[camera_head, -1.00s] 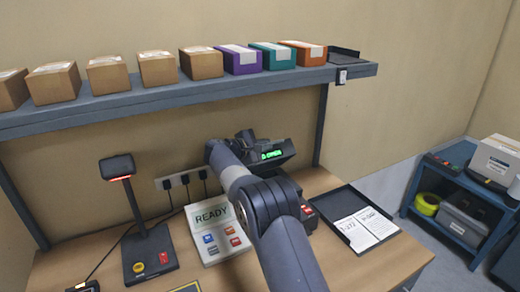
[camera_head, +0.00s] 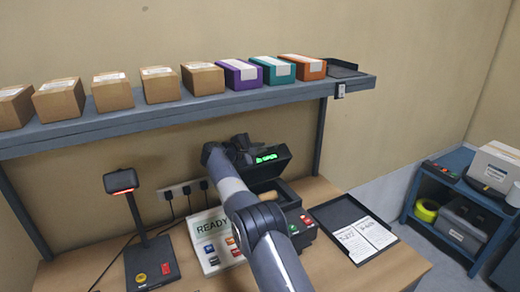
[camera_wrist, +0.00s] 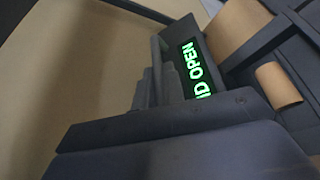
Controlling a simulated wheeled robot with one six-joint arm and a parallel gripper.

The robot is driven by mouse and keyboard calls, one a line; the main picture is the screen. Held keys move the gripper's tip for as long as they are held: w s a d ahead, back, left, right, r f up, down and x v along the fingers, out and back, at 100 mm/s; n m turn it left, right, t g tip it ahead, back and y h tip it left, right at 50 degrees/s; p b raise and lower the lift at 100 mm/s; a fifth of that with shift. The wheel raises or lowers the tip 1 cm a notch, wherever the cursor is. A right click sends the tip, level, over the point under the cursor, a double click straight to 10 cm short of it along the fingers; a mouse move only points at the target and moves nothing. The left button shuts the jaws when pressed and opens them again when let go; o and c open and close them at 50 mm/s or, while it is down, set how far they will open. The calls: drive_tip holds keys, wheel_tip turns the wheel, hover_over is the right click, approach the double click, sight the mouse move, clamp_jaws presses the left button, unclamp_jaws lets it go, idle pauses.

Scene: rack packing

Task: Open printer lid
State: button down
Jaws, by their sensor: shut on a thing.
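The black printer (camera_head: 297,222) stands on the desk, partly hidden behind my arm. Its lid (camera_head: 268,172) is raised, and a green display (camera_head: 266,158) shows on it. In the wrist view the display (camera_wrist: 195,68) reads "ID OPEN", its start cut off. A brown roll (camera_wrist: 278,86) shows beside the lid in the open printer. My gripper (camera_head: 240,145) is at the lid's upper left edge and shut on it. In the wrist view the dark fingers (camera_wrist: 165,85) lie against the lid beside the display; the exact contact is hidden.
A shelf (camera_head: 190,108) with several boxes runs above the printer. A scanner stand (camera_head: 140,230) and a READY board (camera_head: 210,240) are to the left. A black tray (camera_head: 352,228) with labels lies right of the printer. A blue cart (camera_head: 440,190) stands at far right.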

drive_tip(key=shift+a, duration=0.1)
drive_tip(key=c, duration=1.8)
unclamp_jaws()
wheel_tip(320, 180, up, 2)
drive_tip(key=b, duration=0.4)
hover_over(240, 171)
drive_tip(key=shift+w+r, duration=0.1)
drive_tip(key=shift+r, duration=0.05)
drive_tip(key=shift+s+a+r, duration=0.25)
drive_tip(key=shift+s+a, duration=0.15)
drive_tip(key=shift+s, duration=0.05)
drive_tip(key=shift+c, duration=0.4)
